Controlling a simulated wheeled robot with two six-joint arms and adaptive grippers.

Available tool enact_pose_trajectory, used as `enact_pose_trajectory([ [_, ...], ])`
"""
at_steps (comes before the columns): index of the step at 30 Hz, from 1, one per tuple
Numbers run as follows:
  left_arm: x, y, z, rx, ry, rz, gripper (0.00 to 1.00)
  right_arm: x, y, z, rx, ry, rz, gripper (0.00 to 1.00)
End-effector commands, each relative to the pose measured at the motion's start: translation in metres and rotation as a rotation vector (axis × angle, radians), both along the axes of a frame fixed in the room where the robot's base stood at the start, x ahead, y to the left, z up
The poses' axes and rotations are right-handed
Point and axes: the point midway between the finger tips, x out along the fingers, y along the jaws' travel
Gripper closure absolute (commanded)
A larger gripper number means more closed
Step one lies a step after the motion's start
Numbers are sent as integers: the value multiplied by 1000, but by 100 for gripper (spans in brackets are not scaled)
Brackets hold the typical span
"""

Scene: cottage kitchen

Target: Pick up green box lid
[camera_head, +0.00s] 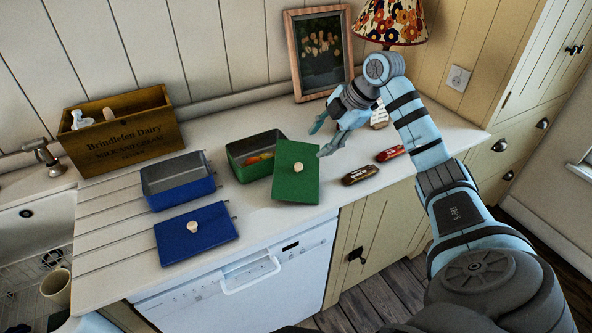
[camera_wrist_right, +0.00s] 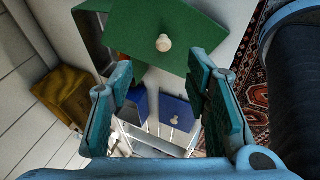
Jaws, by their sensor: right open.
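The green box lid (camera_head: 290,188) has a pale round knob (camera_head: 298,168). It lies at the right end of the open green box (camera_head: 238,170) and overlaps its edge in the picture; I cannot tell whether it leans on the box. Something orange and yellow lies inside the box. My right gripper (camera_head: 320,139) is open and empty, above and behind the lid on its right side. In the right wrist view, the lid (camera_wrist_right: 135,35) and its knob (camera_wrist_right: 164,43) show beyond the open fingers (camera_wrist_right: 160,78). My left gripper is out of view.
An open blue box (camera_head: 180,190) and its blue lid (camera_head: 205,240) are to the left. A brown-black item (camera_head: 360,175) and a red item (camera_head: 390,154) lie right of the green lid. A picture frame (camera_head: 320,50) and lamp (camera_head: 392,22) stand behind. A wooden crate (camera_head: 120,150) is left.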

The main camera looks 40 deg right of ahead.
Motion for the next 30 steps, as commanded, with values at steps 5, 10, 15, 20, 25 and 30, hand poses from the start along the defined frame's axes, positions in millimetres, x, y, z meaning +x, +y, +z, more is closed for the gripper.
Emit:
enact_pose_trajectory([
  [5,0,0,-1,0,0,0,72,19,11,-39,3,1,-1,56],
  [10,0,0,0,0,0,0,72,27,18,-59,1,0,-2,56],
  [15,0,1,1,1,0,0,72,37,31,-88,3,0,-4,56],
  [20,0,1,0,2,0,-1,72,42,32,-96,-1,-2,-4,56],
  [25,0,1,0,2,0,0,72,41,31,-96,-2,-2,-5,64],
  [30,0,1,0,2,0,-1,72,41,31,-96,-2,-2,-5,91],
])
